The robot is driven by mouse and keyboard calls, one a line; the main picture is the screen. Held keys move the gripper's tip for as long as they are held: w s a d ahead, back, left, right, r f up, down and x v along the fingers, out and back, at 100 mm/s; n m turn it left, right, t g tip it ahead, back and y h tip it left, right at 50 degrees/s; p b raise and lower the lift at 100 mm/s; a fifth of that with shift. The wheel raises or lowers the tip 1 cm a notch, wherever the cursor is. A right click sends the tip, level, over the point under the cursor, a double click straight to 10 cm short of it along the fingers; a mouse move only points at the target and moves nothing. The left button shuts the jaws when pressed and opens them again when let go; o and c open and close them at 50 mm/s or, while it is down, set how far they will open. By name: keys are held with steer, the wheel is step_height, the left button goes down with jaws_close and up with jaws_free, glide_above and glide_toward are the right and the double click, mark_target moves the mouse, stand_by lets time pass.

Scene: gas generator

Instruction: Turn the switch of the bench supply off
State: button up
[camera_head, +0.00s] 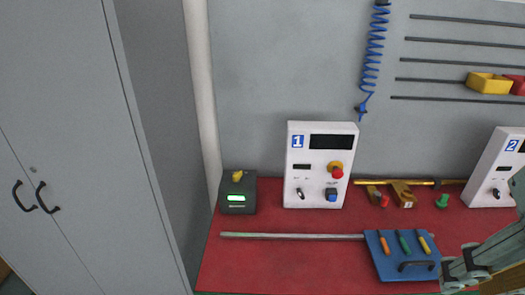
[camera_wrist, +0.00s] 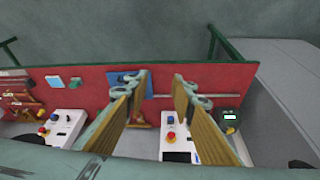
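A small dark box with a lit green display (camera_head: 236,198), seemingly the bench supply, stands at the left end of the red bench. A yellow knob (camera_head: 238,176) sits on its top; its exact setting is too small to tell. The wrist view, turned about, shows the box (camera_wrist: 228,117) right of my fingers with the yellow knob (camera_wrist: 230,130) on it. My gripper (camera_wrist: 162,86) is open and empty, its two fingers wide apart above the bench. In the head view my gripper (camera_head: 464,266) is at the lower right, far from the box.
White control panel 1 (camera_head: 320,143) stands right of the box, panel 2 (camera_head: 497,165) at the far right. A blue tool holder (camera_head: 385,268) and a long grey rod (camera_head: 290,236) lie in front. A grey cabinet (camera_head: 70,150) borders the left. The front-left bench is clear.

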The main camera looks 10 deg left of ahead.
stand_by(0.3)
steer(key=w+a+r+m+g+p, duration=0.1)
steer(key=w+a+r+p, duration=0.2)
steer(key=w, duration=0.6)
steer(key=w+a+r+p, duration=0.25)
steer(key=w+r, duration=0.25)
steer(key=w, duration=0.3)
steer(key=w+a+m+g+p, duration=0.1)
steer(key=w+a+p, duration=0.1)
steer(key=w+a, duration=0.45)
steer(key=w+a+p, duration=0.1)
steer(key=w+a, duration=0.3)
steer(key=w, duration=0.6)
steer(key=w+a+f+g+p, duration=0.1)
steer(key=w+a+f+p, duration=0.45)
steer(key=w+a, duration=0.8)
steer(key=w+a+f+m+g+p, duration=0.1)
steer(key=w+a+f+m+p, duration=0.1)
steer(key=a+f, duration=1.4)
steer(key=w+a+p, duration=0.1)
steer(key=w+a, duration=0.1)
steer(key=shift+a+f, duration=0.4)
